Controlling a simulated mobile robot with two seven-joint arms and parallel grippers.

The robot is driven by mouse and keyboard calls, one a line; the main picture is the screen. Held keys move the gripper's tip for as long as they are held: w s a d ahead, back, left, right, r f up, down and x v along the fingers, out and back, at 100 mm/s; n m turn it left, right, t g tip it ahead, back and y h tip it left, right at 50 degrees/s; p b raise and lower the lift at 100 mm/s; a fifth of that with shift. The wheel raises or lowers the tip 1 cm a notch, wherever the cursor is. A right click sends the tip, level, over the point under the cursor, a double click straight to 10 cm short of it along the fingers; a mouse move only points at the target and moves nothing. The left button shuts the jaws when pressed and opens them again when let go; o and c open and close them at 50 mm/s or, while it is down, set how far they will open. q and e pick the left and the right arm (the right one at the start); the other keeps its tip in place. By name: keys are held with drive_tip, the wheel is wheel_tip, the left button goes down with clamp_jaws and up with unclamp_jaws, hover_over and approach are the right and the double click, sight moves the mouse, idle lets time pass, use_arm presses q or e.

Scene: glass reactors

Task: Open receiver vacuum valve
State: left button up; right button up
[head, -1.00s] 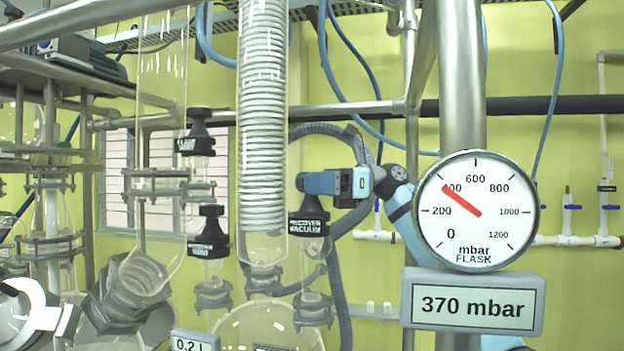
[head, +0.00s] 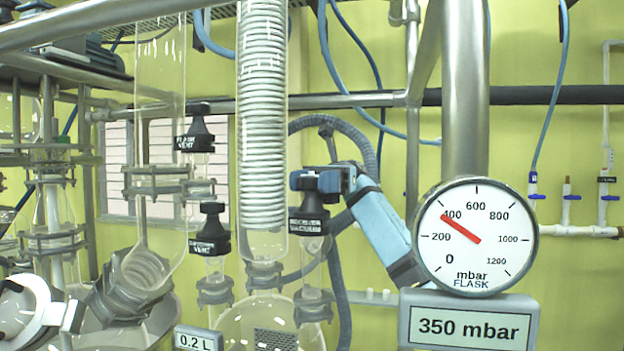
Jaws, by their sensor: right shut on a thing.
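The receiver vacuum valve (head: 309,222) is a black valve with a lettered label. It stands right of the coiled glass condenser, on top of a glass neck. My right gripper (head: 312,182) is at the valve's knob, reached from the right by a blue and grey arm. It is shut on the knob and hides much of it. Whether the knob is turned cannot be told. My left gripper is not in view.
Two similar black valves, the flask vent (head: 195,140) and another (head: 210,240), stand to the left. The condenser (head: 263,130) is close beside the gripper. A round flask gauge (head: 476,255) with a 350 mbar display (head: 468,327) stands in front at right.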

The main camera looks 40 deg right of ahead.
drive_tip(key=shift+g, duration=0.3)
drive_tip(key=o, duration=0.9)
drive_tip(key=b+v, duration=0.1)
drive_tip(key=v, duration=0.6)
drive_tip(key=shift+w+d, duration=0.1)
drive_tip(key=shift+d, duration=0.05)
